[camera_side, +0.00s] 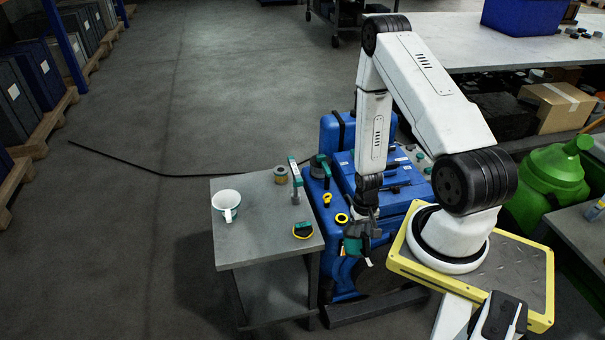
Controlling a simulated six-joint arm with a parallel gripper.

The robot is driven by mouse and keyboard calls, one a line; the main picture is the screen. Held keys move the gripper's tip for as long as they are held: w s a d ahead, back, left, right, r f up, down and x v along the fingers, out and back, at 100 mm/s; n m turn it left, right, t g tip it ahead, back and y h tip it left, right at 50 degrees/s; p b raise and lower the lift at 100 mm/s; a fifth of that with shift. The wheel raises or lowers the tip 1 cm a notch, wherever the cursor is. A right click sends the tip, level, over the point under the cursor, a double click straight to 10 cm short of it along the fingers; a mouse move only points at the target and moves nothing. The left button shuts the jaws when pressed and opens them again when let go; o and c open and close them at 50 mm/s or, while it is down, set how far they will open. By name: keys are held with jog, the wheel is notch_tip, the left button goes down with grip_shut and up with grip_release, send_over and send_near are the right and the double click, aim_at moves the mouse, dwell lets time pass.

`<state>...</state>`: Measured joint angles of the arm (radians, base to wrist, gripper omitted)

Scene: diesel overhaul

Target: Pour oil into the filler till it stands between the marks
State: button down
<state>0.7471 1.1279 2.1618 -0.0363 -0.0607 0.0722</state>
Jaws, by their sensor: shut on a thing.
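My gripper (366,212) points down at the near side of the blue diesel engine (346,176). It is shut on a small grey and green vessel (355,240), which looks like the oil can and hangs tilted in front of the engine. A yellow ring with a dark centre (341,218), which looks like the filler opening, is just left of the vessel. A second yellow loop (327,199), perhaps the dipstick handle, is a little farther back. I cannot see any oil, its level or the marks. I cannot tell whether oil is flowing.
A grey side table (255,225) stands left of the engine. A green container (550,180) stands at right.

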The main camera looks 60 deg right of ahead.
dwell(0.4)
jog(key=shift+d+r+y, duration=0.1)
jog(key=shift+r+y, duration=0.2)
jog(key=shift+r, duration=0.3)
jog(key=shift+w+g, duration=0.1)
jog(key=shift+g, duration=0.3)
jog(key=shift+w+d+r+g+y, duration=0.25)
jog(key=shift+r+g+y, duration=0.1)
jog(key=shift+g+y, duration=0.3)
jog(key=shift+w+d+r+g+y, duration=0.3)
jog(key=shift+g+y, duration=0.25)
jog(key=shift+y, duration=0.2)
dwell(5.2)
